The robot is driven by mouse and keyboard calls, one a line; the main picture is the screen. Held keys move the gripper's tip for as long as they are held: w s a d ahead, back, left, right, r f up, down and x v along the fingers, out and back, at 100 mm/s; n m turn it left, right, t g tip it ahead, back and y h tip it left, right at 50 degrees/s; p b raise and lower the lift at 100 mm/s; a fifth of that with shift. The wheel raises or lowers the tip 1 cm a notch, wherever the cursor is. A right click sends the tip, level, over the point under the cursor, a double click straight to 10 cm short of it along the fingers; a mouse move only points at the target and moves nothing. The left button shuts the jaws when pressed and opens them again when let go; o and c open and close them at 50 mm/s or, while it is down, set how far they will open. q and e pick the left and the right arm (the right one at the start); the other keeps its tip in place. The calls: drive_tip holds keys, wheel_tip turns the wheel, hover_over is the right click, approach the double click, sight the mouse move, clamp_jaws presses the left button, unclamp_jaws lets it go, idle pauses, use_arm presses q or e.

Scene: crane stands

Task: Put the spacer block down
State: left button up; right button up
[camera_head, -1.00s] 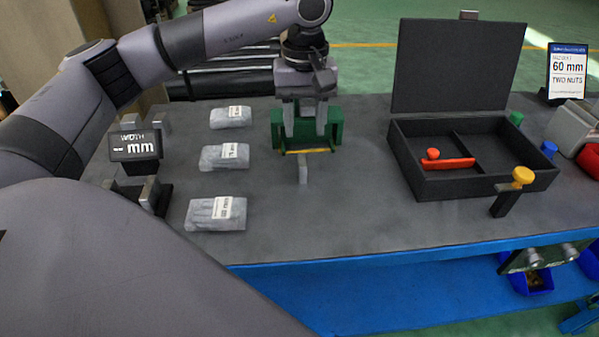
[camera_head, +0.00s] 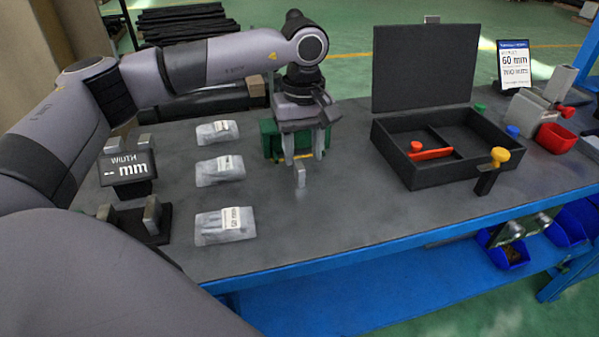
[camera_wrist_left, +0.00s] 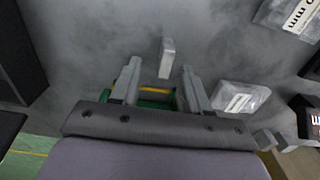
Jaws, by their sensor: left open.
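A small light-grey block (camera_head: 300,174), which I take to be the spacer block, stands upright on the grey bench top. It also shows in the left wrist view (camera_wrist_left: 167,58), near the fingertips. My left gripper (camera_head: 305,160) is open, fingers pointing down, just behind the block in the head view. In the left wrist view its two fingers (camera_wrist_left: 159,66) are spread apart with nothing clamped between them. A green stand (camera_head: 268,140) with a yellow strip is behind the gripper and partly hidden by it. My right gripper is not in view.
Three labelled packets (camera_head: 220,171) lie left of the gripper. A width gauge display (camera_head: 128,168) reading "-- mm" stands farther left. An open black case (camera_head: 440,175) with red parts stands right. A sign (camera_head: 514,66) reads 60 mm. Bench between block and case is clear.

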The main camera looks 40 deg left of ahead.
sight(299, 164)
use_arm(q)
drive_tip(key=f, duration=0.3)
drive_tip(key=shift+s+a+f, duration=0.2)
drive_tip(key=shift+s+f, duration=0.2)
drive_tip(key=shift+f, duration=0.45)
clamp_jaws()
drive_tip(key=shift+r, duration=0.1)
